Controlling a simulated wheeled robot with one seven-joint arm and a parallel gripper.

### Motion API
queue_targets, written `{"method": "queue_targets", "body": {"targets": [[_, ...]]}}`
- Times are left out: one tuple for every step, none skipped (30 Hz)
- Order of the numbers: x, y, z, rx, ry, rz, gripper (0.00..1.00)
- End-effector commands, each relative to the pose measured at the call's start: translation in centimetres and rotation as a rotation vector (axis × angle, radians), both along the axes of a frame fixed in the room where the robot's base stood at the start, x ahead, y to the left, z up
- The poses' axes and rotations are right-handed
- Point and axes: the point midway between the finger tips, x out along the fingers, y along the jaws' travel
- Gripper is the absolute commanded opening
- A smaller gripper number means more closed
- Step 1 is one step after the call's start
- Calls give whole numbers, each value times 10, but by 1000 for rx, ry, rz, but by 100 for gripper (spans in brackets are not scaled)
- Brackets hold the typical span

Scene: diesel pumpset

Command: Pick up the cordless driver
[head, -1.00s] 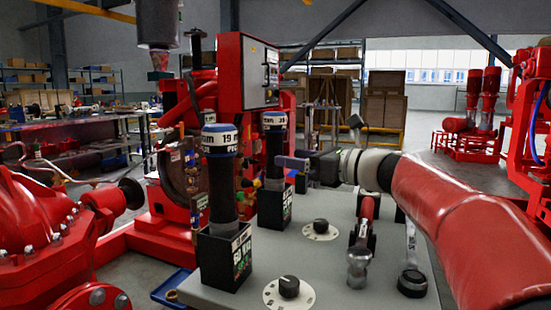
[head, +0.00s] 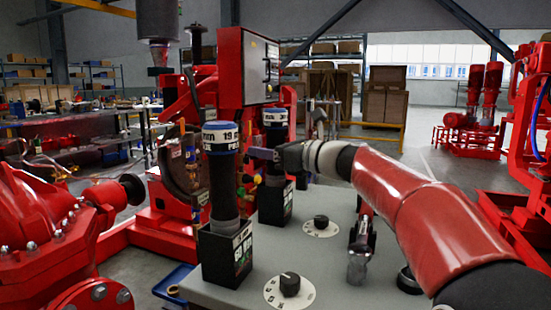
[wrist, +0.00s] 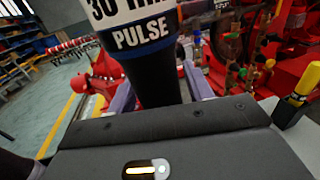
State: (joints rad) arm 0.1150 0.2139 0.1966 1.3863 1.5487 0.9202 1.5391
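Two cordless drivers with black grips and white-and-blue banded tops stand upright on black battery blocks on a grey tabletop. The nearer driver (head: 222,170) is marked 19. The farther driver (head: 276,119) is partly hidden behind my gripper (head: 262,153). In the wrist view, the driver (wrist: 150,72) marked 30 and PULSE stands between the two pale purple fingers of my gripper (wrist: 158,92). The fingers are spread, one on each side of the black grip. I see no clear squeeze on it; whether a finger touches it is hard to tell.
A red machine with a control box (head: 247,70) stands close behind. A red pump (head: 40,235) is at left.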

Motion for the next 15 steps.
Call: {"method": "queue_targets", "body": {"targets": [[0,0,0,0,0,0,44],[0,0,0,0,0,0,40],[0,0,0,0,0,0,35],[0,0,0,0,0,0,31],[0,0,0,0,0,0,27],[0,0,0,0,0,0,22],[0,0,0,0,0,0,18],[0,0,0,0,0,0,14],[0,0,0,0,0,0,9],[0,0,0,0,0,0,5],[0,0,0,0,0,0,1],[0,0,0,0,0,0,0],[-1,0,2,1,-3,0,0],[-1,0,2,1,-3,0,0],[-1,0,2,1,-3,0,0]]}}
